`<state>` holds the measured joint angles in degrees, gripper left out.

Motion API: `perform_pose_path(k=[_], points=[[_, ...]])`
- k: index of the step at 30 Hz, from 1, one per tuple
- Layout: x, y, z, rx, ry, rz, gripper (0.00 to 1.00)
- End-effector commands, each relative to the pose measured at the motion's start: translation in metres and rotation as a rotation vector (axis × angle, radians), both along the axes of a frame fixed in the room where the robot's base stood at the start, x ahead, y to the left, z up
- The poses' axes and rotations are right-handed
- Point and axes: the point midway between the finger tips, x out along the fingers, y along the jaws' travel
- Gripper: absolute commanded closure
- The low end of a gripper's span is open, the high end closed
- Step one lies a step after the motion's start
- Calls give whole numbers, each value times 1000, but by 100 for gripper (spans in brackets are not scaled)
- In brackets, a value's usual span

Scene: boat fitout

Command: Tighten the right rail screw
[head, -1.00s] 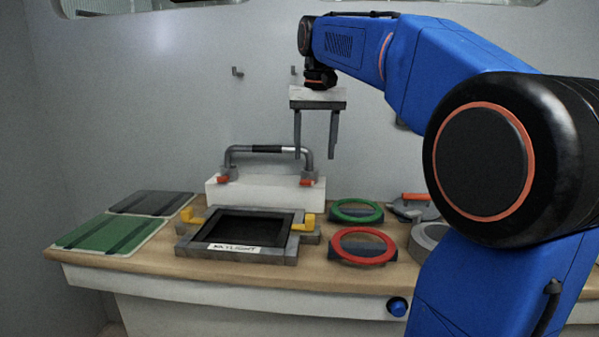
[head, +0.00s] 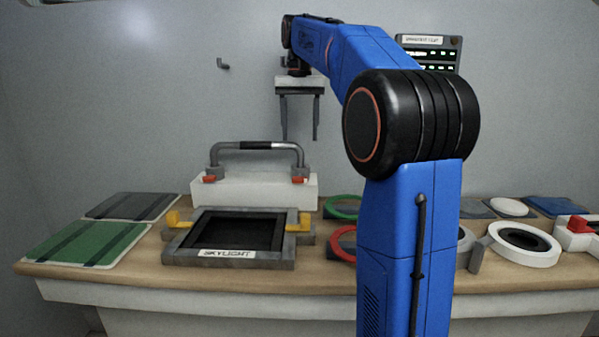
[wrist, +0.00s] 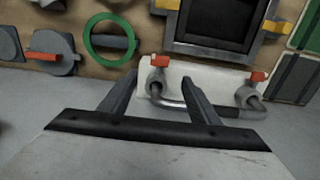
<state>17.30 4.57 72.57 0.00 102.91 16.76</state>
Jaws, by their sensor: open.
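The rail (head: 255,146) is a grey bent tube with a black grip, standing on a white block (head: 240,190). The right rail screw (head: 298,180) has an orange-red head at the rail's right foot. The left screw (head: 209,179) looks the same. In the wrist view the picture is turned about, so the right screw (wrist: 158,61) shows left of the other screw (wrist: 257,76). My gripper (head: 299,138) is open and empty, pointing down above the rail's right end. In the wrist view its fingers (wrist: 159,80) appear either side of the right rail foot, with no visible contact on the screw.
A skylight frame (head: 178,254) with yellow latches sits in front of the block. Green (head: 342,207) and red rings lie to its right, partly behind my arm. Green (head: 88,243) and dark panels lie left. A white ring (head: 514,260) and a red-topped part (head: 578,226) stand right.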

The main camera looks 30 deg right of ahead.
Motion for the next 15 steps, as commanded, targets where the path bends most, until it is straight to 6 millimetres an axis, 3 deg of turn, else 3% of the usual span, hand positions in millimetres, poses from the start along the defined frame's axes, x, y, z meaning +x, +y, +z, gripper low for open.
perform_pose_path(k=[15], points=[[-1, 0, -91, 1, 1, 0, 44]])
